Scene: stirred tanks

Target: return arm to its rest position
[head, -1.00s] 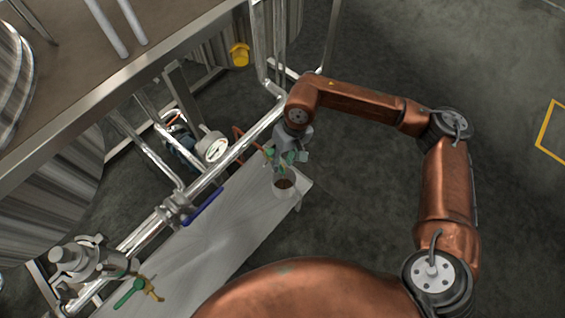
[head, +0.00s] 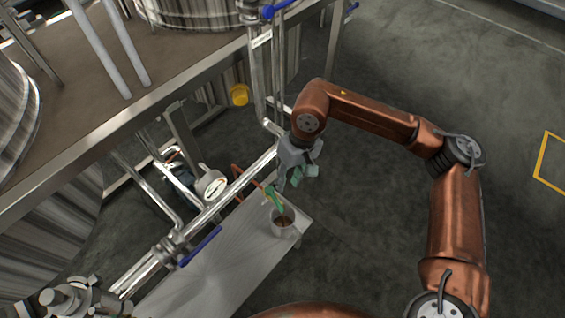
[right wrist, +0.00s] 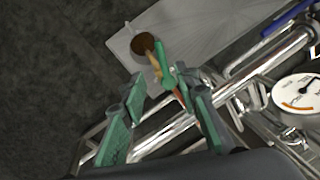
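My right arm (head: 455,215) is copper-coloured and reaches in from the lower right, bent over toward the pipework. Its right gripper (head: 296,180) is above and a little right of the far end of the metal bench, apart from the cup. In the right wrist view the two green fingers of the gripper (right wrist: 160,115) are spread with nothing between them. Beyond them are a cup with brown contents (right wrist: 146,46) and a green-handled valve (right wrist: 166,62) next to it. My left gripper does not show.
The cup (head: 283,222) stands on the bench (head: 215,265), below the green valve handle (head: 274,197). Pipes with a round gauge (head: 211,186) and a blue lever (head: 201,246) run along the left. A raised deck (head: 150,60) carries tanks. Floor to the right is clear.

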